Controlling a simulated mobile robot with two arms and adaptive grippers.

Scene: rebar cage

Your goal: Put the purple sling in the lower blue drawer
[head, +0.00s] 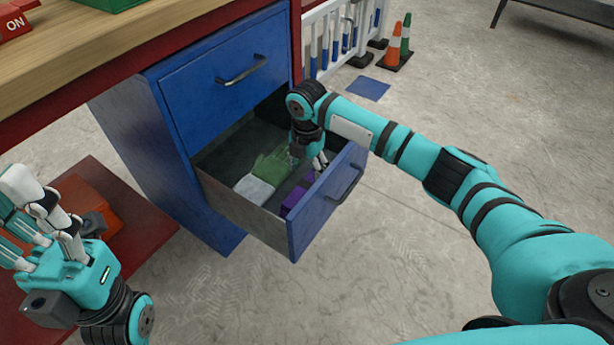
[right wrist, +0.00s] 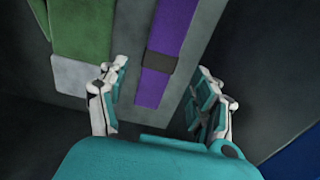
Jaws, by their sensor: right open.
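The lower blue drawer (head: 308,232) is pulled open under the workbench. The purple sling (head: 294,197) lies inside it near the front; in the right wrist view the sling (right wrist: 152,90) shows as a purple strip with a dark band across it. My right gripper (head: 317,168) reaches down into the drawer over the sling. Its fingers are open on either side of the strip in the right wrist view (right wrist: 158,100), apart from it. My left gripper (head: 30,225) is at the far left, away from the drawer, its fingers spread and empty.
A green and white glove (head: 263,172) lies in the drawer beside the sling. The upper blue drawer (head: 225,85) is shut. A red platform (head: 140,220) with an orange-red object is below at left. Traffic cones (head: 397,50) and a white barrier stand behind. Floor at right is clear.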

